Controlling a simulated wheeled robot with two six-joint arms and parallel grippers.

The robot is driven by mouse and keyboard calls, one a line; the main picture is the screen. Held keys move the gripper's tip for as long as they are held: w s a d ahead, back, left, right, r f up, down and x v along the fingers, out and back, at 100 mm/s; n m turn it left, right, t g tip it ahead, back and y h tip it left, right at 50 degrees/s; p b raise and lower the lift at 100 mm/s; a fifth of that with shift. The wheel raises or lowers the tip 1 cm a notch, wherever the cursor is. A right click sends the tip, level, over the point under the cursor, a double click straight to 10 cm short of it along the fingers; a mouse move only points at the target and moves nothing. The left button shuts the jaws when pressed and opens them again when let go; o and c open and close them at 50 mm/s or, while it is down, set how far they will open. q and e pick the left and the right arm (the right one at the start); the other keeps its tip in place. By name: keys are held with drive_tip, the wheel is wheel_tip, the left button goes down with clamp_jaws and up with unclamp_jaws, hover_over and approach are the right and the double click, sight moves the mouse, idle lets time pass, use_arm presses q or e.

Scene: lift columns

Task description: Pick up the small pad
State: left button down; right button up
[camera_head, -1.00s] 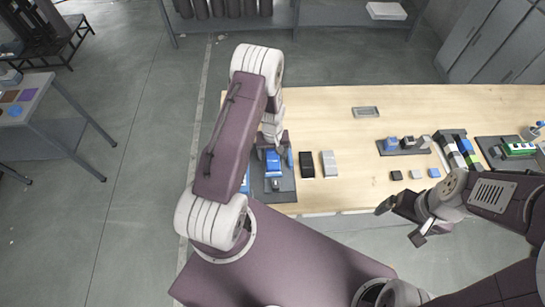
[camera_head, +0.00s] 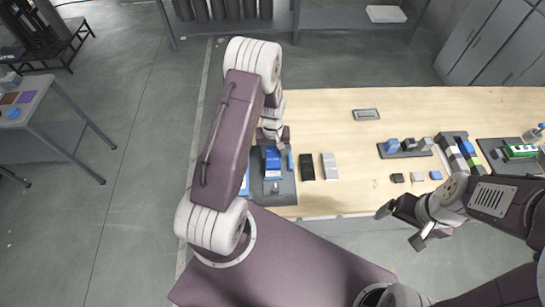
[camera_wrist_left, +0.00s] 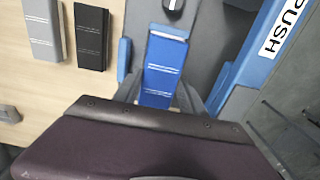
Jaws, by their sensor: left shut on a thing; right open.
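A flat blue pad (camera_head: 272,161) with pale line markings is at a dark grey tray (camera_head: 287,198) on the left end of the wooden table. In the left wrist view the blue pad (camera_wrist_left: 164,68) lies between the fingers of my left gripper (camera_wrist_left: 165,100), which is shut on it. The dark wrist housing hides its near end. In the head view my left gripper (camera_head: 272,142) is partly hidden by my own arm. My right gripper (camera_head: 400,223) is open and empty in front of the table's near edge.
A black block (camera_head: 307,167) and a grey block (camera_head: 329,166) stand right of the tray. A blue part marked PUSH (camera_wrist_left: 285,28) lies beside the pad. Small cubes (camera_head: 417,177) and further trays (camera_head: 405,150) sit to the right.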

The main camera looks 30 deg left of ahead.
use_arm(q)
drive_tip(key=d+r+b, duration=0.3)
drive_tip(key=d+r, duration=0.4)
drive_tip(key=d, duration=0.4)
wheel_tip(320, 180, up, 8)
drive_tip(key=p, duration=0.6)
drive_tip(key=shift+d, duration=0.35)
drive_tip(key=shift+f, duration=0.1)
